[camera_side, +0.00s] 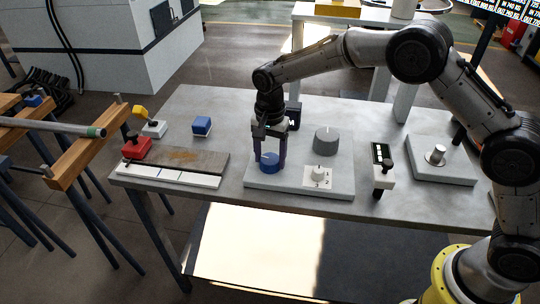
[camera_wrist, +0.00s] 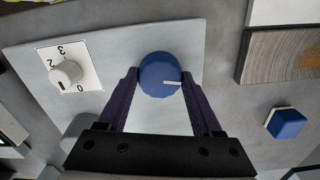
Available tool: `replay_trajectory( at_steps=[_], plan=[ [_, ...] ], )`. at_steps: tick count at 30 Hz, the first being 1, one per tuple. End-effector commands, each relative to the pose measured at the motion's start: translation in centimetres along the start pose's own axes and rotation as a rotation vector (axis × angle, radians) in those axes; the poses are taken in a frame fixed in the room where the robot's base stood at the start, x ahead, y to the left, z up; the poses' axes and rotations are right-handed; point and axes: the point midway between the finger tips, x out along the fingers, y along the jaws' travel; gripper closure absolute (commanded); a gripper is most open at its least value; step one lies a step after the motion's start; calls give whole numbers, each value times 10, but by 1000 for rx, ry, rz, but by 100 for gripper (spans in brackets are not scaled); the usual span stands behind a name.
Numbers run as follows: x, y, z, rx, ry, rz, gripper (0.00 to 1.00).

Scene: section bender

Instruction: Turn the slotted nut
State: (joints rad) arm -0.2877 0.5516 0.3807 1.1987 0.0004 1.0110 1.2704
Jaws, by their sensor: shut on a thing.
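A blue round knob (camera_side: 269,163) with a white line on its top stands on a light grey plate (camera_side: 298,192). It also shows in the wrist view (camera_wrist: 158,72), where the white line points right. My gripper (camera_side: 269,155) reaches down over the knob with one dark finger on each side. In the wrist view my gripper (camera_wrist: 160,80) is shut on it. I see no clear slot on the knob. A metal cylinder (camera_side: 436,155) stands on a separate grey block to the right; whether it is slotted cannot be told.
A grey cylinder (camera_side: 326,141) and a small white dial (camera_side: 318,175) share the plate. The dial (camera_wrist: 66,73) is numbered. A black-handled switch (camera_side: 383,167) stands right of the plate. A blue-topped button (camera_side: 202,125) and a red block (camera_side: 137,147) are left.

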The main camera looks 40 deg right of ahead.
Motion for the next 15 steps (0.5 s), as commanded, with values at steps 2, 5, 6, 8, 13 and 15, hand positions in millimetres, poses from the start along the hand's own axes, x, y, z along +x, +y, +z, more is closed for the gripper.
replay_trajectory(
  at_steps=[2, 5, 6, 8, 13, 15],
  plan=[
    [-2, -1, 0, 39, 2, -3, 89],
    [-2, -1, -1, 79, 2, -3, 89],
    [-2, -1, -1, 92, 2, -3, 89],
    [-2, -1, -1, 107, 2, -4, 89],
    [-2, -1, -1, 132, 2, -4, 89],
    [-2, -1, -1, 136, 2, -4, 89]
  ],
)
